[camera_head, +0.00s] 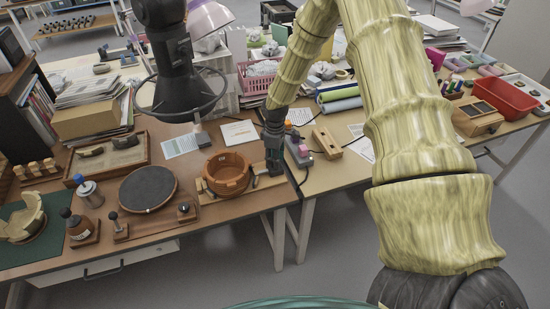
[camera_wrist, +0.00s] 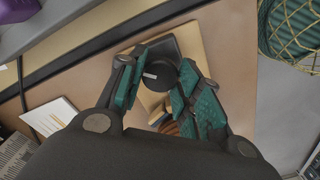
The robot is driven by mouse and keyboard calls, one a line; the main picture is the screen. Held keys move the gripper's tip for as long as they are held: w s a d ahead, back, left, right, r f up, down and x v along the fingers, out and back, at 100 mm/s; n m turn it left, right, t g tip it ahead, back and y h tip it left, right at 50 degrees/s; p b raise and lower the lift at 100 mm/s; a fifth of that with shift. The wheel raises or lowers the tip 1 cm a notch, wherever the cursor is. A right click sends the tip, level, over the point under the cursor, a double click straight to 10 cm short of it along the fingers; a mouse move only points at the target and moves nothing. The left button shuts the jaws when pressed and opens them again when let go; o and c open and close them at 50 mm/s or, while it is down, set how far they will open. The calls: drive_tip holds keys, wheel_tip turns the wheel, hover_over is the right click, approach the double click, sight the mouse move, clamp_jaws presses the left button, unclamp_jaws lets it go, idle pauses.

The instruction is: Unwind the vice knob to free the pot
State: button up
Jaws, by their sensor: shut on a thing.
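The terracotta pot (camera_head: 228,176) sits in a wooden vice (camera_head: 262,182) on the brown worktable, upright, with a jagged rim. My gripper (camera_head: 273,166) reaches down at the vice's right end, just right of the pot. In the wrist view, the fingers of my gripper (camera_wrist: 164,66), with teal pads, are shut on the sides of a round black knob (camera_wrist: 159,76). The knob has a small white mark on top. The wooden vice board (camera_wrist: 190,42) lies below it. A sliver of the pot (camera_wrist: 172,128) shows behind the right finger. The head view hides the knob behind my gripper.
A dark round turntable (camera_head: 148,188) and small bottles stand left of the pot. A wooden tray (camera_head: 108,154) lies behind them. A wooden block (camera_head: 326,142) lies right of my gripper on the neighbouring table. A pink basket (camera_head: 258,78) stands further back.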

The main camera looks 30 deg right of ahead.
drive_tip(key=n, duration=0.4)
drive_tip(key=shift+r+n, duration=0.1)
drive_tip(key=shift+n, duration=0.2)
drive_tip(key=shift+n+p, duration=0.35)
drive_tip(key=shift+n, duration=1.15)
drive_tip(key=shift+w+d, duration=0.1)
drive_tip(key=o, duration=1)
drive_tip(key=shift+o, duration=0.2)
wheel_tip(320, 180, up, 12)
